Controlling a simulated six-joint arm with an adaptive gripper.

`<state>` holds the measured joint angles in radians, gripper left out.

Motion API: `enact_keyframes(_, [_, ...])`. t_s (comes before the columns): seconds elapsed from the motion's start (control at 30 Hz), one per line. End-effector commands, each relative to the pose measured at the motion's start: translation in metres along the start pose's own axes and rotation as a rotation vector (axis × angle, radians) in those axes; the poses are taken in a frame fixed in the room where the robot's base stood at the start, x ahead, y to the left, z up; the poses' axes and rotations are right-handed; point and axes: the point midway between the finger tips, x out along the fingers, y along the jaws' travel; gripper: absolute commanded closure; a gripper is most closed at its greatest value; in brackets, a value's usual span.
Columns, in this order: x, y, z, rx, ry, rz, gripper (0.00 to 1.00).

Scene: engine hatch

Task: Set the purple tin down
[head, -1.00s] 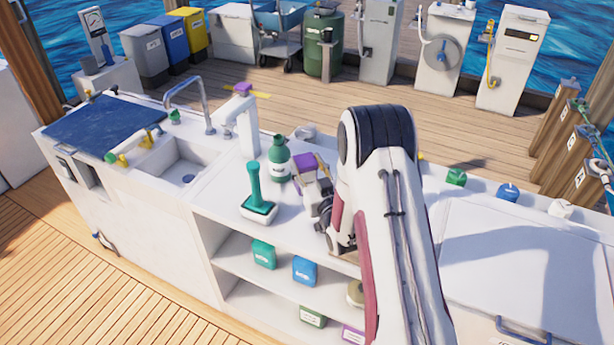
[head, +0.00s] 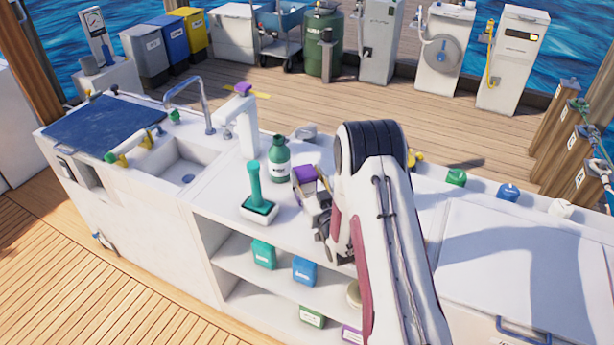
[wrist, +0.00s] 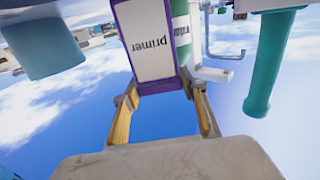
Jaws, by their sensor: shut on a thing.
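The purple tin (head: 304,174) is upright in the head view, just right of the green bottle (head: 279,160) and above or on the white counter (head: 215,175). In the wrist view the tin (wrist: 150,40) shows upside down, with a white "primer" label and purple edges. My gripper (wrist: 160,95) is shut on it, one finger at each side. In the head view my gripper (head: 318,200) is partly hidden by my arm. The tin's base is hidden there, so I cannot tell whether it touches the counter.
A teal-handled brush (head: 256,190) stands left of the tin, near the counter's front edge. A white tap post (head: 246,125) and the sink (head: 180,170) are farther left. Shelves below hold a green container (head: 263,254) and a blue one (head: 305,270).

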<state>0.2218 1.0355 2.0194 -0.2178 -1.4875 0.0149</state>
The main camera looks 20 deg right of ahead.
Motion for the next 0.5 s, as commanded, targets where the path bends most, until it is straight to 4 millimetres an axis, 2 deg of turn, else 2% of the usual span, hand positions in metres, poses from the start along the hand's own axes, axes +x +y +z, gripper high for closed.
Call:
enact_keyframes(0.2, [0.0003,0.0,0.0025,0.0,0.002,0.0,1.0])
enact_keyframes(0.23, [0.0001,0.0,0.0033,0.0,0.0,0.0,0.53])
enact_keyframes(0.27, [0.0001,0.0,0.0031,0.0,0.0,0.0,0.45])
enact_keyframes(0.3, [0.0,0.0,0.0031,0.0,0.0,0.0,0.41])
enact_keyframes(0.5, [0.0,-0.0001,0.0031,0.0,0.0,0.0,0.41])
